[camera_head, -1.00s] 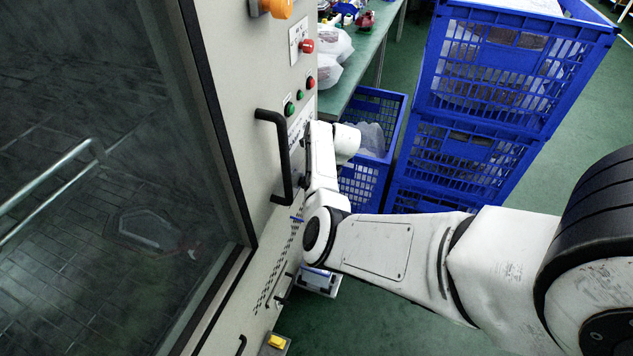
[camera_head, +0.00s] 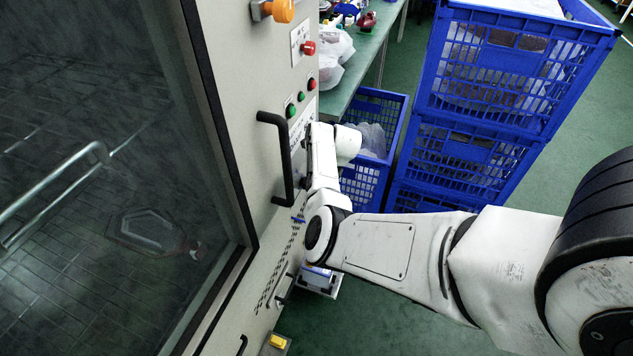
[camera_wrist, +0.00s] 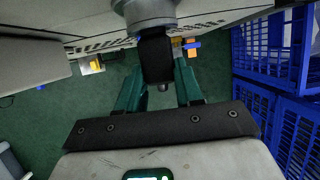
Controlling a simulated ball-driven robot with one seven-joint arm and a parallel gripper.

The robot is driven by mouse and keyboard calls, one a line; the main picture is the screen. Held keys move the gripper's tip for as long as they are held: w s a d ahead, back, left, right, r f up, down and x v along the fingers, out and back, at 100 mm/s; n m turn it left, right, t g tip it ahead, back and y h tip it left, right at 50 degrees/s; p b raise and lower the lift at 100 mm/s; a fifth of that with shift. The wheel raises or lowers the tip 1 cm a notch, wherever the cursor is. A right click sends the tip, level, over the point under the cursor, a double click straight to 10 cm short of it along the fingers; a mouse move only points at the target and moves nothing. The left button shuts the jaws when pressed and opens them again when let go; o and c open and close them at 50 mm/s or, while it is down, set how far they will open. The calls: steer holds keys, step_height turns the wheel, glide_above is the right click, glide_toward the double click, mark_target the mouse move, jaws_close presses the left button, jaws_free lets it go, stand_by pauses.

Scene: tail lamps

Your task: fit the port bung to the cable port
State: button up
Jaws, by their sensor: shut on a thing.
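In the wrist view my gripper (camera_wrist: 160,74) has its two green fingers shut on a dark block-shaped piece, which I take to be the port bung (camera_wrist: 155,58). The far end of the bung meets a grey round collar (camera_wrist: 149,12) at the top edge, apparently the cable port on the cabinet face. They look in line and touching or nearly so. I cannot tell how deep the bung sits, as the port's mouth is hidden. In the head view my arm hides gripper, bung and port.
The pale cabinet (camera_head: 232,80) has a black handle (camera_head: 285,158) close left of my arm, with buttons (camera_head: 300,97) above. Blue crates (camera_head: 470,150) stand to the right, and a blue bin (camera_head: 363,185) stands behind my wrist.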

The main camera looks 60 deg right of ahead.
steer(key=shift+w, duration=0.1)
steer(key=shift+w, duration=0.15)
steer(key=o, duration=1.1)
steer(key=shift+o, duration=0.2)
steer(key=v, duration=1)
steer(key=shift+r, duration=0.35)
